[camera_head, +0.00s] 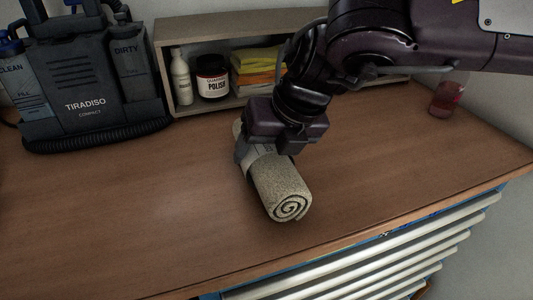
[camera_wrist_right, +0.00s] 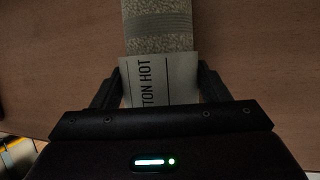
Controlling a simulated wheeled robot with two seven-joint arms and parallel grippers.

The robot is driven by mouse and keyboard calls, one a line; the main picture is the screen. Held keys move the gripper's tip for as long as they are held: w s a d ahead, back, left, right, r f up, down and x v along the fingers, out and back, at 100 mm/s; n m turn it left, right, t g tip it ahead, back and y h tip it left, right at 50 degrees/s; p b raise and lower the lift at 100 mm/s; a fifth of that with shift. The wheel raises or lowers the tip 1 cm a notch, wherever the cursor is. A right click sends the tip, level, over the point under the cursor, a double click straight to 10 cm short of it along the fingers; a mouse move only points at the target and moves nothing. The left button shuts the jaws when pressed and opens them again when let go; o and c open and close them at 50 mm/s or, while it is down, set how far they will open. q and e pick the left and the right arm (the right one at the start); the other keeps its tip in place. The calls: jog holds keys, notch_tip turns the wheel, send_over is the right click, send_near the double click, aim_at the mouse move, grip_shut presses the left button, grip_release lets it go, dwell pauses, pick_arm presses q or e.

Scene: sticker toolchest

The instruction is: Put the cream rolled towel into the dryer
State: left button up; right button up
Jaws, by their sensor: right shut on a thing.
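The cream rolled towel (camera_head: 281,187) lies on the wooden top, its spiral end facing the front edge. A paper band with black lettering, partly readable as "TON HOT", wraps it and shows in the right wrist view (camera_wrist_right: 158,82). My right gripper (camera_head: 262,152) is over the towel's middle, shut on it at the band. In the right wrist view its fingers (camera_wrist_right: 160,88) stand on either side of the band. The towel's far end shows behind the gripper. I see no dryer in either view. My left gripper is not in view.
A grey shelf box (camera_head: 196,26) with a bottle, a polish jar (camera_head: 212,76) and folded cloths (camera_head: 257,66) stands behind. A dark cleaning machine (camera_head: 85,85) is at the back left. A reddish jar (camera_head: 446,99) stands at right. The front left top is clear; drawers (camera_head: 375,250) lie below the edge.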

jog(key=shift+f, duration=0.55)
jog(key=shift+f, duration=0.15)
jog(key=o, duration=1.1)
jog(key=shift+c, duration=0.2)
